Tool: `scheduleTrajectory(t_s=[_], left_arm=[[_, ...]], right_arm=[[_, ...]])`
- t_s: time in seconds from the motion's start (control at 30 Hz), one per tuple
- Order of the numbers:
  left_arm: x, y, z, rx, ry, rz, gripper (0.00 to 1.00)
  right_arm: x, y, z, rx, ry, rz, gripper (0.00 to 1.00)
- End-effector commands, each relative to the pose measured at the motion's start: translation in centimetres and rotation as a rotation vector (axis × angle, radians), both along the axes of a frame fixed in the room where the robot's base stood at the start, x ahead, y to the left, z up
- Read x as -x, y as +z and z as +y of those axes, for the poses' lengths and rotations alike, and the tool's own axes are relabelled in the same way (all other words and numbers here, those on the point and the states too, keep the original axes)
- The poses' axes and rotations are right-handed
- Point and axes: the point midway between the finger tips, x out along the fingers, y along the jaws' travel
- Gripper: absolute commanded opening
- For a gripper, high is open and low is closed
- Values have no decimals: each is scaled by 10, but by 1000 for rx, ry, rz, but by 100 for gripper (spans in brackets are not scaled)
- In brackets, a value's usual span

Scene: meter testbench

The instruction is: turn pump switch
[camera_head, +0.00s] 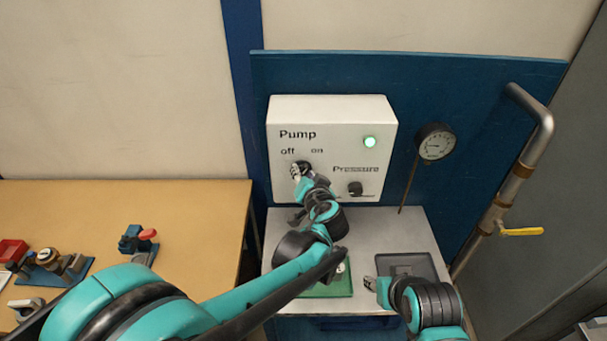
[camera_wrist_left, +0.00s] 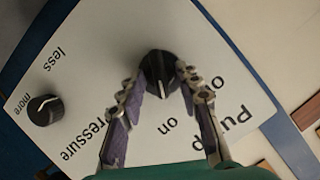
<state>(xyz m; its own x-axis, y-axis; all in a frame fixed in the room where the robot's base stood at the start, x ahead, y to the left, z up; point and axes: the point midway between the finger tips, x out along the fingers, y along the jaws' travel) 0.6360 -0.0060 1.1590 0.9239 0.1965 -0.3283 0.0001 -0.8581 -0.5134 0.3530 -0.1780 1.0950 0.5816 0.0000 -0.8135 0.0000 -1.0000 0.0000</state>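The white control box (camera_head: 285,185) stands upright with "Pump off on" and "Pressure" printed on it. The black pump switch (camera_wrist_left: 158,72) lies between the fingertips of my left gripper (camera_wrist_left: 161,72), which are close against both its sides. Its pale mark points toward the word "on" in the left wrist view. In the head view, my left gripper (camera_head: 300,170) partly covers the switch. A round light (camera_head: 370,142) at the box's upper right glows pale green. My right gripper (camera_head: 372,284) is low, above the bench and away from the box; its opening is unclear.
A black pressure knob (camera_head: 355,188) is at the box's lower right. A gauge (camera_head: 435,141) and a pipe with a yellow-handled valve (camera_head: 520,231) stand right. A green board (camera_head: 335,288) and a dark tray (camera_head: 408,264) lie on the bench. A wooden table (camera_head: 190,205) is left.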

Motion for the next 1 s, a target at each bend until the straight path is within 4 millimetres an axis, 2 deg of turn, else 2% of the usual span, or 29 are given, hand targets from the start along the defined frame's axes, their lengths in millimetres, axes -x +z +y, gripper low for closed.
scheduleTrajectory(t_s=[0.17,0.4,0.6,0.77,1.0], left_arm=[[20,7,-5,-1,-4,1,34],[70,24,-16,0,-5,1,34],[99,35,-22,-1,-4,0,34],[109,39,-24,-1,-2,0,34],[110,39,-24,-1,0,0,34]], right_arm=[[0,0,0,0,0,0,40],[0,0,0,0,0,0,40],[0,0,0,0,0,0,40],[0,0,0,0,0,0,40],[0,0,0,0,0,0,40]])
